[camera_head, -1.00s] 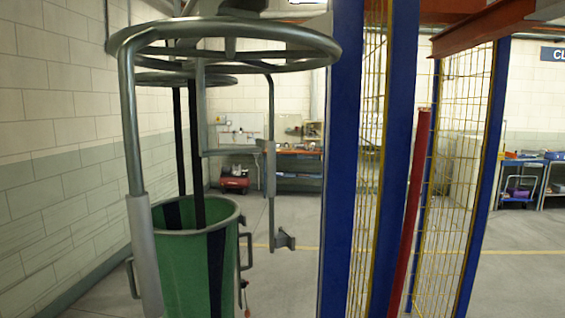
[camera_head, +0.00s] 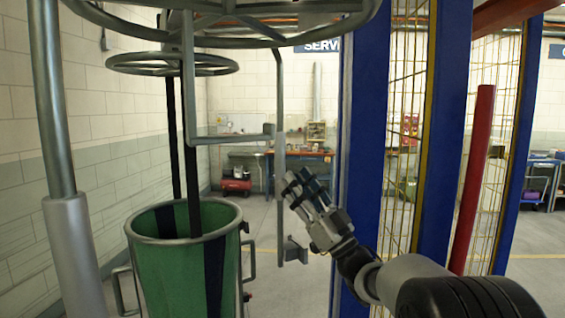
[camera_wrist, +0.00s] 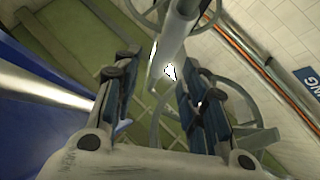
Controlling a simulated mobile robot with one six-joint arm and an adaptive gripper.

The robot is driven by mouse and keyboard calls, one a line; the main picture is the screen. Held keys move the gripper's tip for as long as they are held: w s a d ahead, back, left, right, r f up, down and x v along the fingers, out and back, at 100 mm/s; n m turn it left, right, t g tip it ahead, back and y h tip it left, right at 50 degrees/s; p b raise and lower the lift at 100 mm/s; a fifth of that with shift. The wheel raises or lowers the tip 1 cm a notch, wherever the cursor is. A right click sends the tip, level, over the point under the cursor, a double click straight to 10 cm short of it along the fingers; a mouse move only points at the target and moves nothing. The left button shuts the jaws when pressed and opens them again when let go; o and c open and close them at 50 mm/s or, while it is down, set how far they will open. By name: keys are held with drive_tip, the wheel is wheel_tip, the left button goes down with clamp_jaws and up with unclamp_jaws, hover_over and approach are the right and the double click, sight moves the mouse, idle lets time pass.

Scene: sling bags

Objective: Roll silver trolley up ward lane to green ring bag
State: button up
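A silver tubular frame (camera_head: 76,250), which I take to be the trolley, stands close at the left in the head view. Its wide top ring is cut by the upper edge, and a thin bar with a small foot (camera_head: 292,251) hangs at its right. A green round bag (camera_head: 180,278) with dark bands and side handles stands by it, under a smaller ring (camera_head: 172,64). My gripper (camera_head: 297,186) is right of the hanging bar. In the wrist view its fingers (camera_wrist: 160,66) are spread, with a silver post (camera_wrist: 180,28) beyond the gap; contact is unclear.
Blue posts (camera_head: 366,130) with yellow mesh and a red bar (camera_head: 473,185) stand close at the right, near my arm. A workbench (camera_head: 300,165) and a red machine (camera_head: 236,183) are at the back. A pale wall closes the left side.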

sight(284, 165)
drive_tip(key=shift+a+n+g+y, duration=0.2)
drive_tip(key=shift+n+g+y, duration=0.1)
drive_tip(key=shift+g+y, duration=0.1)
drive_tip(key=x, duration=0.7)
drive_tip(key=shift+s+r, duration=0.1)
drive_tip(key=shift+r, duration=0.05)
clamp_jaws()
